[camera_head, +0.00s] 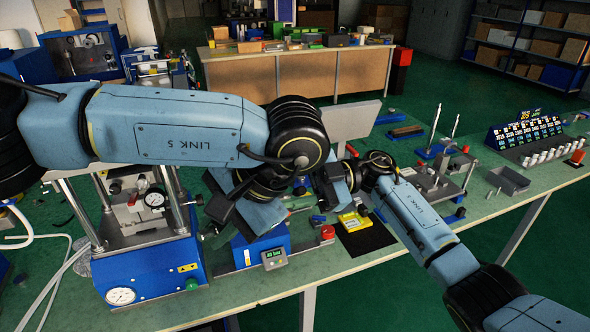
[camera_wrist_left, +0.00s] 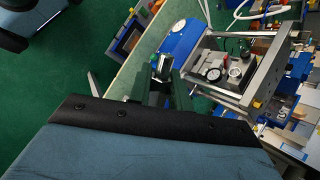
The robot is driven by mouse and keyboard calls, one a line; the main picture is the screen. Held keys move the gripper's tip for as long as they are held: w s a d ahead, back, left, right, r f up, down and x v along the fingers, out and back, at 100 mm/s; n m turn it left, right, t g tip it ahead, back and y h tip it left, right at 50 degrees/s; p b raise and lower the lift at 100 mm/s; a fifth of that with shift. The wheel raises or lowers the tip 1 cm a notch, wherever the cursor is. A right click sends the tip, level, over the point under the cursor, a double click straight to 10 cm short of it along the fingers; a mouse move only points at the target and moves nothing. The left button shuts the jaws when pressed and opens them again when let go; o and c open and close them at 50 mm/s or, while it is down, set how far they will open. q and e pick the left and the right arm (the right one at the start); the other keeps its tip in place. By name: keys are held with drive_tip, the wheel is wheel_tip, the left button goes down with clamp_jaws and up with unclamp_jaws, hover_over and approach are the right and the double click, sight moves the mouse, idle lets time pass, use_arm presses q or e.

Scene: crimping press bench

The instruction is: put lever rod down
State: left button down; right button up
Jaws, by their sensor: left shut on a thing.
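My left arm reaches in from the left in the head view and bends down over the bench. My left gripper (camera_head: 220,208) is over the bench, just right of the press (camera_head: 150,272) with the blue base and gauges. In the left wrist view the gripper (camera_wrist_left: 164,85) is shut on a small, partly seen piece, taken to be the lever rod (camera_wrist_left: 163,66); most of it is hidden. The press (camera_wrist_left: 232,70) is beside it there. My right arm comes in from the lower right; its gripper (camera_head: 338,182) is near the bench middle, its fingers too unclear to read.
A blue device with a display (camera_head: 273,258) stands on the bench's near edge, below my left arm. A yellow item (camera_head: 353,221) lies on a black mat (camera_head: 368,241). A grey open bin (camera_head: 509,181) and a display rack (camera_head: 525,132) stand at right. Bare bench shows between.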

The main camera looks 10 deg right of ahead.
use_arm(q)
drive_tip(key=shift+w, duration=0.1)
use_arm(e)
drive_tip(key=s+a+n+h, duration=0.1)
drive_tip(key=s+a+h, duration=0.1)
drive_tip(key=a, duration=0.1)
drive_tip(key=s+a+n+g+h, duration=0.1)
drive_tip(key=s+a+h, duration=0.1)
drive_tip(key=s+a+n+g+h, duration=0.1)
drive_tip(key=a+h, duration=0.1)
drive_tip(key=a, duration=0.1)
drive_tip(key=shift+s+a+f, duration=0.3)
drive_tip(key=shift+s+a, duration=0.05)
drive_tip(key=shift+s, duration=0.05)
use_arm(q)
drive_tip(key=shift+d, duration=0.1)
use_arm(e)
clamp_jaws()
use_arm(q)
drive_tip(key=c, duration=1.2)
unclamp_jaws()
